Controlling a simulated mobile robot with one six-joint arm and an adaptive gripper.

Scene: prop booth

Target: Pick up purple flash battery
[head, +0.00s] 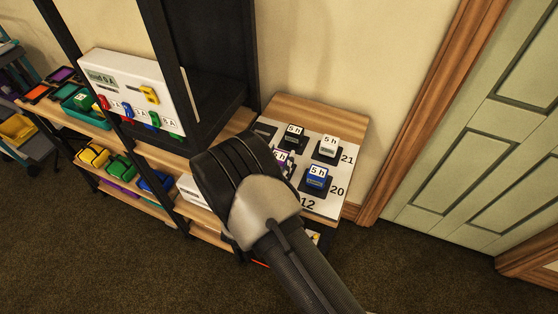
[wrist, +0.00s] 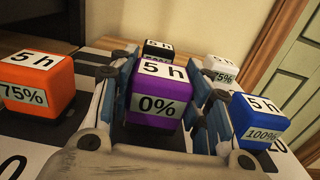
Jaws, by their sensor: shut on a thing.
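The purple flash battery (wrist: 160,88) stands in the middle of the wrist view, with "5 h" on its top and "0%" on its front. My gripper (wrist: 160,108) is shut on it, one blue-grey finger against each side. In the head view my wrist hides most of the purple battery, and only a sliver shows beside a white label. I cannot tell whether it is lifted or still touching the surface below.
An orange battery (wrist: 38,88) is close on the left and a blue battery (wrist: 258,122) close on the right. Black (wrist: 158,48) and white (wrist: 222,68) ones stand behind. A shelf with a charger panel (head: 120,85) is left of the numbered board (head: 326,205).

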